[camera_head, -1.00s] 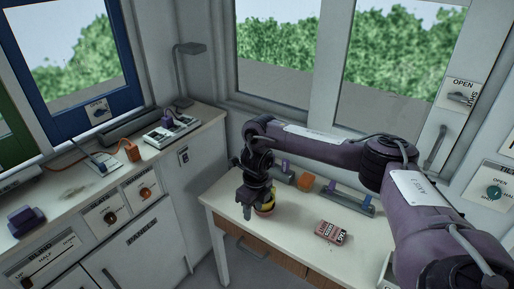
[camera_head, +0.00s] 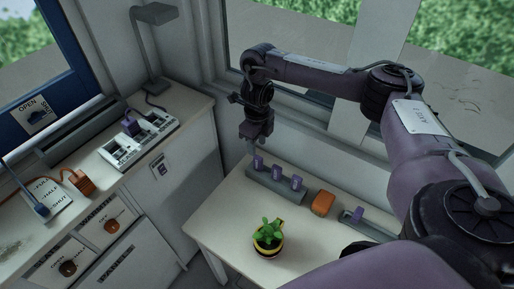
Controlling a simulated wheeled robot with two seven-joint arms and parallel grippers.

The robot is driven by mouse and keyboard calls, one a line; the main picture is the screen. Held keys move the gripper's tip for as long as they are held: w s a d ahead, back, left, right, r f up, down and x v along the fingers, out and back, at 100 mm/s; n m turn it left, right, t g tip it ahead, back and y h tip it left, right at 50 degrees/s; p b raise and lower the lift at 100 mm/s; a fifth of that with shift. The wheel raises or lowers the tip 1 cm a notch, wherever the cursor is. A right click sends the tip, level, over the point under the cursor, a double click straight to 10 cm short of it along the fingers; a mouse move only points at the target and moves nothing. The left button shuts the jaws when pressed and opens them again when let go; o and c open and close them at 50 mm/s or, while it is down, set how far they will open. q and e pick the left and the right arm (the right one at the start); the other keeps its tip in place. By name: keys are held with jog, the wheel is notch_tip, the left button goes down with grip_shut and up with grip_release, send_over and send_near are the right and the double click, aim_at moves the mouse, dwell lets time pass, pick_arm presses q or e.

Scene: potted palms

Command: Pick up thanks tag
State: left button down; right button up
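I cannot make out a tag that reads thanks in the head view. A small green plant (camera_head: 267,232) stands upright on the white table (camera_head: 215,215) in a yellow and black pot (camera_head: 268,248). My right arm reaches in from the right, and its gripper (camera_head: 253,147) points down above the left end of a grey rack with purple pegs (camera_head: 276,184). The gripper is apart from the pot, behind it. Its fingers are small and dark, so their opening is unclear. My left gripper is not in view.
An orange block (camera_head: 323,203) and a second grey rack (camera_head: 366,226) with a purple piece stand right of the first rack. A counter at left holds a grey lamp (camera_head: 154,14) and a switch panel (camera_head: 128,150). My arm hides the table's right front.

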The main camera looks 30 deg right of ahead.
aim_at(258, 157)
jog(key=f, duration=0.2)
jog(key=s+f+b, duration=0.1)
jog(key=shift+s+a+f, duration=0.1)
jog(key=shift+a+f, duration=0.15)
jog(key=shift+f, duration=0.1)
notch_tip(258, 157, down, 2)
jog(key=shift+d+f, duration=0.15)
jog(key=shift+f, duration=0.05)
jog(key=shift+w+f, duration=0.2)
jog(key=shift+f, duration=0.3)
jog(key=c, duration=0.4)
grip_shut()
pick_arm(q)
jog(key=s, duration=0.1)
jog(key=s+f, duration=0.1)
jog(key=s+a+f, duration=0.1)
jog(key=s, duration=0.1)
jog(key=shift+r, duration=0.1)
pick_arm(e)
jog(key=shift+r, duration=0.1)
